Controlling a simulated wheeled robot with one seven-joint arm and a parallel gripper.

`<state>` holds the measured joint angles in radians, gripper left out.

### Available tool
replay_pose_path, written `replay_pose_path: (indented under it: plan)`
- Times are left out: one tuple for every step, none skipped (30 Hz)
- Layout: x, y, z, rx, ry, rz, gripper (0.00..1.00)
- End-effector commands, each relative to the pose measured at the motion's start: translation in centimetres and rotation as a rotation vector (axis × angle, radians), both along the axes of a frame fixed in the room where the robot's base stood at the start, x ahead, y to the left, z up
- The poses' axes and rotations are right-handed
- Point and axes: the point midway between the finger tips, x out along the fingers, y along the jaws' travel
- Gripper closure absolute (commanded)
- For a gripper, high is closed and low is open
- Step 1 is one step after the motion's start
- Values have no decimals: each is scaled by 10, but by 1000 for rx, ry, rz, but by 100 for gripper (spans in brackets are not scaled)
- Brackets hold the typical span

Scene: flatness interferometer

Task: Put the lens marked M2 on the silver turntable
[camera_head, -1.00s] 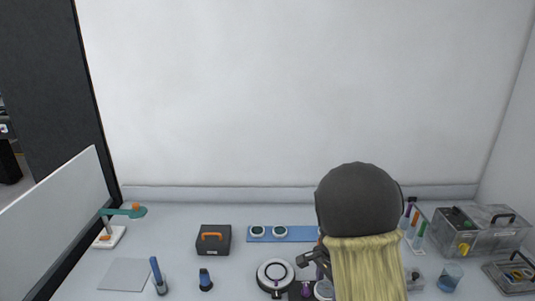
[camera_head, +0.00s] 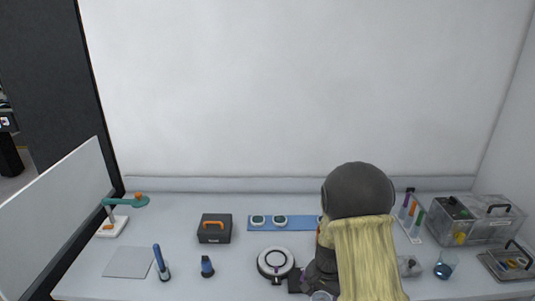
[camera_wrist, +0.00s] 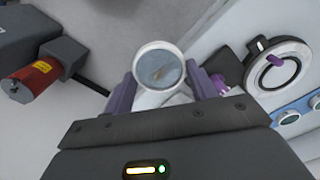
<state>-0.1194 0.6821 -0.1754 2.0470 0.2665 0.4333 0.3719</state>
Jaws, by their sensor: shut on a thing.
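A round lens (camera_wrist: 158,66) with a white rim is held in my gripper (camera_wrist: 164,84), between its two purple fingers in the wrist view. I cannot read any M2 mark on it. The silver turntable (camera_head: 275,261), a round disc with a dark ring, stands on the bench left of my arm in the head view. It also shows at the right of the wrist view (camera_wrist: 291,72), apart from the held lens. In the head view my arm hides most of the gripper.
Two lenses (camera_head: 257,220) (camera_head: 279,221) sit on a blue mat (camera_head: 296,223) behind the turntable; my arm covers its right end. A red cylinder (camera_wrist: 31,80) on a dark device is left in the wrist view. A black case (camera_head: 215,230) and blue-topped tool (camera_head: 207,266) stand left.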

Motion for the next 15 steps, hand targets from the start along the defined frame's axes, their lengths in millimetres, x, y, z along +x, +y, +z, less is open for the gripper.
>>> replay_pose_path:
  plan:
    - [-2, 0, -18, 2, 7, 75, 71]
    - [-2, 0, -27, 2, 8, 122, 71]
    - [-2, 1, -39, 2, 8, 185, 71]
    - [-2, 1, -46, 2, 6, 228, 71]
    - [-2, 2, -53, 1, 7, 268, 71]
    - [-2, 3, -63, 3, 5, 321, 71]
    - [-2, 3, -68, 1, 4, 353, 71]
    - [-2, 3, -74, 2, 4, 384, 71]
    - [-3, 4, -82, 3, 4, 427, 71]
    - [-2, 4, -86, 1, 3, 453, 71]
    - [-2, 4, -91, 1, 4, 480, 71]
    - [-2, 5, -97, 1, 3, 516, 71]
    - [-2, 5, -102, 2, 2, 541, 71]
    - [-2, 6, -106, 1, 3, 565, 71]
    - [-2, 6, -111, 1, 3, 593, 71]
